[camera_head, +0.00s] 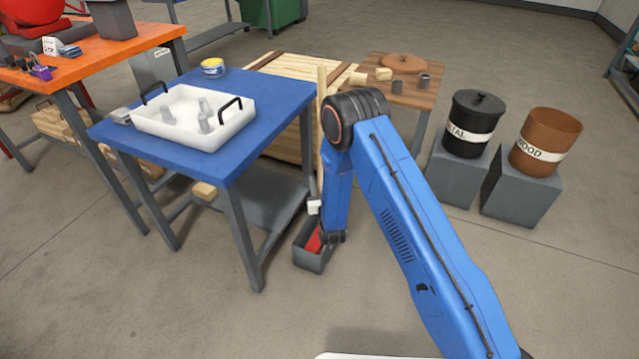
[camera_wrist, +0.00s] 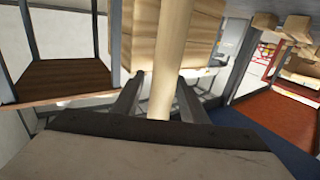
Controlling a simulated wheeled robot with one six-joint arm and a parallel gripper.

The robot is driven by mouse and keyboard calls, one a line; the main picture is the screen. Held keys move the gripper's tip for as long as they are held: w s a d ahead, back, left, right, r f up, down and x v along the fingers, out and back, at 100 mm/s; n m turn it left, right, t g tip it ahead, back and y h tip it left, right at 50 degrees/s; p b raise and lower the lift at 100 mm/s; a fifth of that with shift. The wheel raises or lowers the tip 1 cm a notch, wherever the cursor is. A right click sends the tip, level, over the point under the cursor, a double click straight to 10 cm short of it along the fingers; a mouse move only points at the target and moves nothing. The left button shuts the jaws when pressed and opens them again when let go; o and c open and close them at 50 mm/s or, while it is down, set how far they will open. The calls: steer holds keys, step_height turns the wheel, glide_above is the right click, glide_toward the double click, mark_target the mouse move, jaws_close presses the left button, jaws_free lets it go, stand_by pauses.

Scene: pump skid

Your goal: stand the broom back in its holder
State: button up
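The broom stands upright left of my arm in the head view, its pale wooden handle (camera_head: 321,125) partly hidden by my arm. Its red lower end (camera_head: 314,240) shows inside a grey open-topped box, the holder (camera_head: 309,260), on the floor. Whether it is fully seated is hard to see. In the wrist view the handle (camera_wrist: 168,60) runs between the two fingers of my gripper (camera_wrist: 160,90). The fingers are apart, with narrow gaps seen beside the handle, so my gripper looks open around it. In the head view my gripper is mostly hidden near the holder.
A blue table (camera_head: 262,112) with a white tray (camera_head: 190,135) stands close on the left. A wooden crate (camera_head: 285,65) and small brown table (camera_head: 425,72) are behind. METAL (camera_head: 472,125) and WOOD (camera_head: 545,140) bins stand on grey blocks to the right. The front floor is clear.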

steer(key=v, duration=1.2)
stand_by(0.5)
